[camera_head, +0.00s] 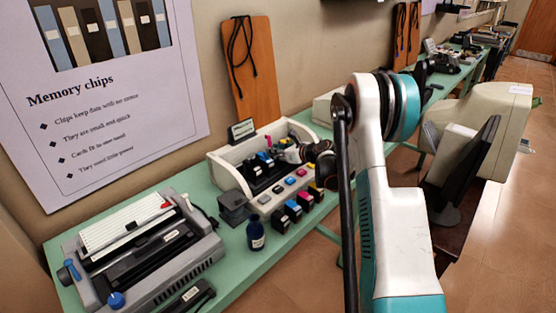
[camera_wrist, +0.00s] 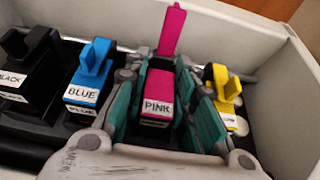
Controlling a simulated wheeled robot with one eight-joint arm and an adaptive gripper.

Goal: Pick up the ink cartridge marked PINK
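The ink cartridge marked PINK (camera_wrist: 158,85) stands in a row of cartridges in the wrist view, with its white label facing me and a pink tab rising behind it. My gripper (camera_wrist: 163,66) has one teal-padded finger on each side of this cartridge. Narrow dark gaps show beside the cartridge, so the fingers look open around it. The BLUE cartridge (camera_wrist: 91,72) and a BLACK one (camera_wrist: 30,68) stand to the left. A yellow cartridge (camera_wrist: 224,88) stands right of the right finger. In the head view my arm partly hides the gripper at the printer.
The cartridges sit inside a white open printer housing (camera_head: 225,176) whose walls rise close by. Several small cartridges stand on and before its front. A dark ink bottle (camera_head: 256,233) and a grey binding machine (camera_head: 160,262) share the green table (camera_head: 235,270).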

